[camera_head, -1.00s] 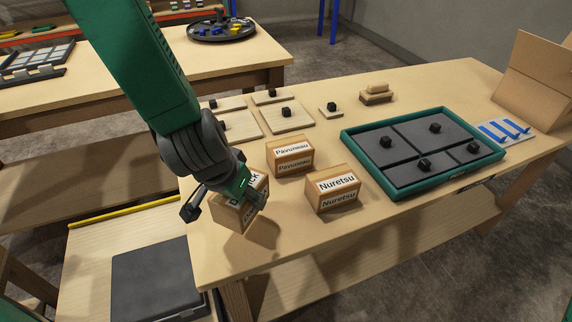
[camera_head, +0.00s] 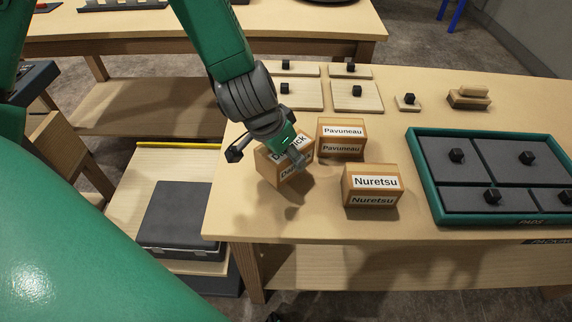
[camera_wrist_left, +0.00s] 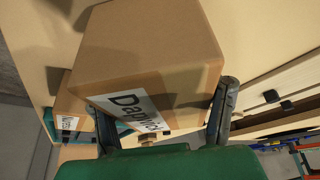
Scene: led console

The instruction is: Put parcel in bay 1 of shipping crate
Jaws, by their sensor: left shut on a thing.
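My left gripper (camera_head: 268,155) is shut on a brown cardboard parcel (camera_head: 277,172), which has a white label partly hidden by the fingers. The parcel is tilted and appears held just above the table, near its left end. In the left wrist view the parcel (camera_wrist_left: 150,50) fills the space between the two fingers (camera_wrist_left: 165,118), and its label begins "Dap". Two more parcels, Pavuneau (camera_head: 341,138) and Nuretsu (camera_head: 371,186), stand on the table to its right. I cannot make out a shipping crate with numbered bays. My right gripper is not in view.
A green-rimmed tray (camera_head: 432,196) of dark knobbed pads is on the table (camera_head: 330,224) at right. Several pale knobbed boards (camera_head: 357,96) lie behind the parcels. A dark grey flat panel (camera_head: 177,213) sits lower, left of the table.

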